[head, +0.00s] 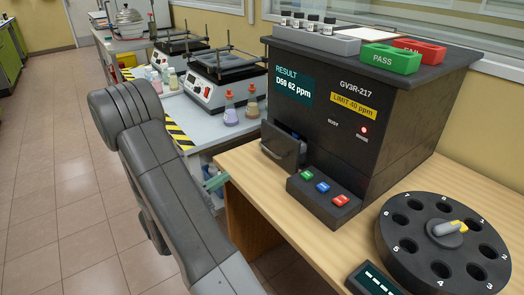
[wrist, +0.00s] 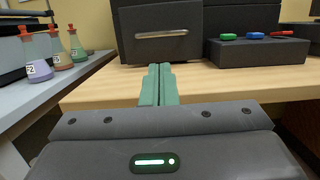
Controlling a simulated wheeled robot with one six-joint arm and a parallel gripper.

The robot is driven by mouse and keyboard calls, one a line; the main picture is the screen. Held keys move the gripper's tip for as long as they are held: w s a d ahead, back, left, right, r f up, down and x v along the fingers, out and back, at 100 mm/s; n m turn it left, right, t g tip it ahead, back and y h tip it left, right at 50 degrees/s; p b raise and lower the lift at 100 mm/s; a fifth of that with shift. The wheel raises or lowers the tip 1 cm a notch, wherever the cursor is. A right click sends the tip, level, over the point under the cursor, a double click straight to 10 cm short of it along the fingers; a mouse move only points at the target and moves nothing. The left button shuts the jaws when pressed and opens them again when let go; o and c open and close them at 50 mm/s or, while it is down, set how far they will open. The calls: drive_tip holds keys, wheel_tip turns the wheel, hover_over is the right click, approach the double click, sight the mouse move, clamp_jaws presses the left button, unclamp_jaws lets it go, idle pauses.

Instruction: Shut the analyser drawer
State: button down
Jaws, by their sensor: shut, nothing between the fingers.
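The analyser (head: 330,125) is a black box on the wooden bench, with a lit result screen reading "D59 62 ppm". Its small drawer (head: 284,150) juts out of the lower left of the front, so it stands open; its inside is mostly hidden. In the wrist view, the drawer front (wrist: 135,47) with its pale bar handle (wrist: 161,35) is straight ahead, beyond the fingertips. The fingers also show in the wrist view (wrist: 158,70).
A button block (head: 322,198) with green, blue and red buttons sits right of the drawer. A numbered carousel (head: 440,245) is at the front right. Green PASS (head: 391,58) and red FAIL (head: 420,49) trays and vials stand on the analyser. Flasks (head: 231,112) stand on the left bench.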

sight(268, 151)
drive_tip(key=x, duration=1.3)
drive_tip(key=shift+w+d+r+b, duration=0.1)
drive_tip(key=shift+d+b, duration=0.15)
drive_tip(key=shift+b, duration=0.05)
drive_tip(key=shift+f+x, duration=0.2)
drive_tip(key=shift+x, duration=0.75)
drive_tip(key=shift+f+x, duration=0.15)
drive_tip(key=shift+x, duration=0.75)
drive_tip(key=shift+r, duration=0.25)
wheel_tip(268, 151, up, 9)
drive_tip(key=shift+w+d+f+p, duration=0.1)
drive_tip(key=shift+d+f+p, duration=0.05)
drive_tip(key=shift+p, duration=1)
drive_tip(key=shift+r, duration=0.45)
drive_tip(key=shift+a, duration=0.2)
